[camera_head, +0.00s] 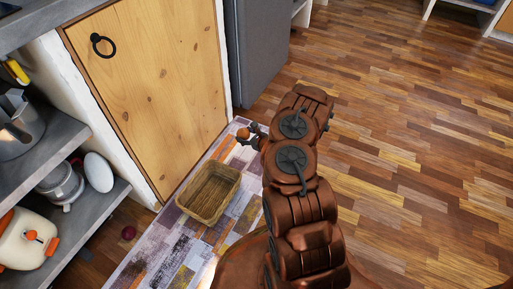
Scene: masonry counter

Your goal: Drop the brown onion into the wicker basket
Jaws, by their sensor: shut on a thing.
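The wicker basket (230,187) is a small rectangular tan basket, open at the top, standing on a patterned rug on the floor. It looks empty. My gripper (246,134) is beyond the basket, up and to the right of it in the picture, at the end of my copper-coloured arm. It is shut on a small orange-brown round thing, the brown onion (242,133). The fingers and my arm hide part of the grip. The onion appears apart from the basket; its height above the floor is hard to tell.
A wooden cabinet door (150,90) stands behind the basket. Grey shelves (95,205) at the left hold pots and a cream pot (25,243). A dark red round thing (128,233) lies low at the left. The wooden floor (420,150) at the right is clear.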

